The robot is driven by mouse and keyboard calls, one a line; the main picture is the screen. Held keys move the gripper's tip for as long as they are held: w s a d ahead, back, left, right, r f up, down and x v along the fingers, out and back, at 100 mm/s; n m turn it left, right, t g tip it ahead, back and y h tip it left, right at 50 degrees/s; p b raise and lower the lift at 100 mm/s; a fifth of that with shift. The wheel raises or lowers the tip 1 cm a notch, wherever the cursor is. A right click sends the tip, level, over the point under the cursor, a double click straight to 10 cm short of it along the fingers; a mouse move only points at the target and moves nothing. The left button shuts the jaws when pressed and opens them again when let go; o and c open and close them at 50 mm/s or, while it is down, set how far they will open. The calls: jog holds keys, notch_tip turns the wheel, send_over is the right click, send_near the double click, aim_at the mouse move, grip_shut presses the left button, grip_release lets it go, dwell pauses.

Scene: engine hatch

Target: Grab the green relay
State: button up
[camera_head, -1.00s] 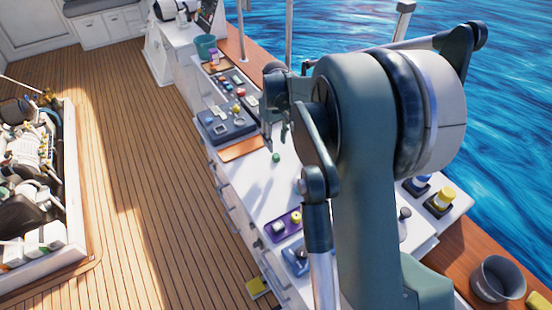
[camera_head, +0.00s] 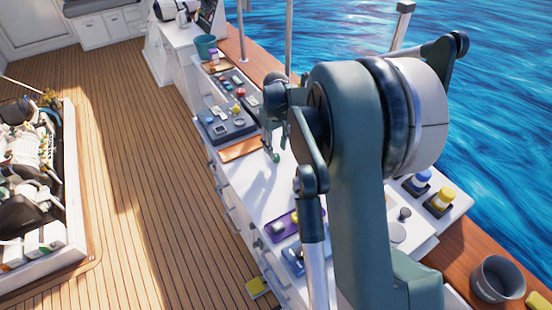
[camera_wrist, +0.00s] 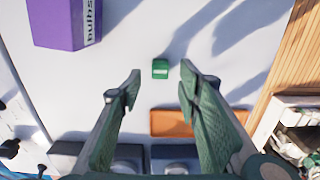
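The green relay (camera_wrist: 160,69) is a small green block with a pale label. In the wrist view it lies on the white countertop (camera_wrist: 150,25), just beyond the gap between my fingertips. In the head view the relay (camera_head: 276,157) shows as a small green spot right below my gripper (camera_head: 272,138). In the wrist view my gripper (camera_wrist: 158,82) is open, with one finger on each side and nothing between the pads. I cannot tell the exact height of the fingertips above the counter.
A purple box marked "bulbs" (camera_wrist: 62,24) stands at the upper left of the wrist view. An orange-brown board (camera_wrist: 170,123) lies close to the relay, with a dark blue-grey device (camera_head: 222,127) beyond it. Bare white counter surrounds the relay's other sides.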

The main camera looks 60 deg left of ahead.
aim_at(276, 155)
jog(key=shift+f, duration=2.1)
jog(key=shift+c, duration=0.2)
jog(key=c, duration=0.9)
